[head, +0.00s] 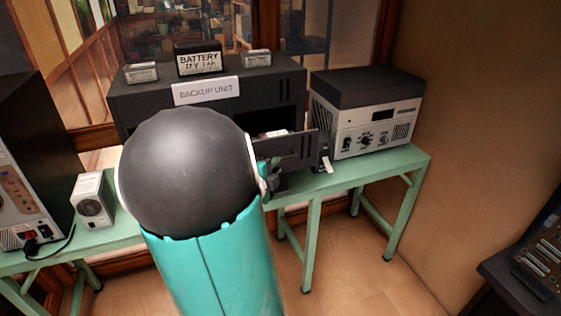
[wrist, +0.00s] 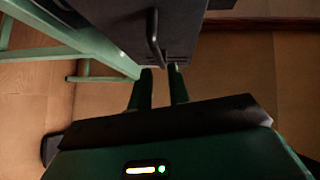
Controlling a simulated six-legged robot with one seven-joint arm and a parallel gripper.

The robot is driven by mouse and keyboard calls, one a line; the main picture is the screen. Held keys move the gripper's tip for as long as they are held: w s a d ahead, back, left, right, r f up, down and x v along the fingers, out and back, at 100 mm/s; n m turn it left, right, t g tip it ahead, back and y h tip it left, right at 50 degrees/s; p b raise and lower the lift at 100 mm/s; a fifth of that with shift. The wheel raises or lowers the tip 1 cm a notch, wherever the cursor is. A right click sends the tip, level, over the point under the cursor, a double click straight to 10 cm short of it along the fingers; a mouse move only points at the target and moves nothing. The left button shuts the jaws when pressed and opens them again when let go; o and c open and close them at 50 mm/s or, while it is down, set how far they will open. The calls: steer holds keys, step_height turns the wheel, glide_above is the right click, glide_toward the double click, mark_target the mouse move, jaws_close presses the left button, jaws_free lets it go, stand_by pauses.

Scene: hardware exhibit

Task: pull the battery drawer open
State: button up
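The dark backup unit (head: 140,97) stands on a green table, with a white "BACKUP UNIT" label on its front. Its battery drawer (head: 295,150) sticks out below a dark opening, and a pale item shows behind the drawer's front panel. In the wrist view the drawer's dark front (wrist: 105,12) is at the top, with a bar handle (wrist: 154,40). My gripper (wrist: 161,72) has its two fingers apart, with a gap between them. The tips are at the handle's lower end; I cannot tell whether they touch it. In the head view my arm hides most of the gripper.
Several small batteries (head: 199,60) stand on top of the unit. A grey power supply (head: 370,125) is close on the right. A small white box (head: 92,200) and a dark-sided device (head: 25,190) are on the left. Table legs (head: 313,245) stand below; open floor lies in front.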

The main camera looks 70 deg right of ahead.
steer(key=a+r, duration=0.1)
steer(key=a, duration=0.6)
steer(key=shift+a, duration=0.35)
steer(key=w+a+r+n+t+y, duration=0.2)
steer(key=w+a+n+t+y, duration=0.35)
steer(key=w+a+n, duration=0.35)
steer(key=w+a+r+n+t+y, duration=0.2)
steer(key=w+a+n+t+y, duration=0.4)
steer(key=w+a, duration=0.4)
steer(key=s+a+n+g+y, duration=0.1)
steer(key=s+a+n+y, duration=0.1)
steer(key=a+n, duration=0.45)
steer(key=s+a+n+y, duration=0.2)
steer(key=a+n+y, duration=0.15)
steer(key=a, duration=0.55)
steer(key=s+a+n+g, duration=0.4)
steer(key=s+a+n, duration=0.1)
steer(key=s+n, duration=0.4)
steer(key=shift+s+a+r+g+h, duration=0.25)
steer(key=shift+s+a+g+h, duration=0.1)
steer(key=shift+s, duration=0.6)
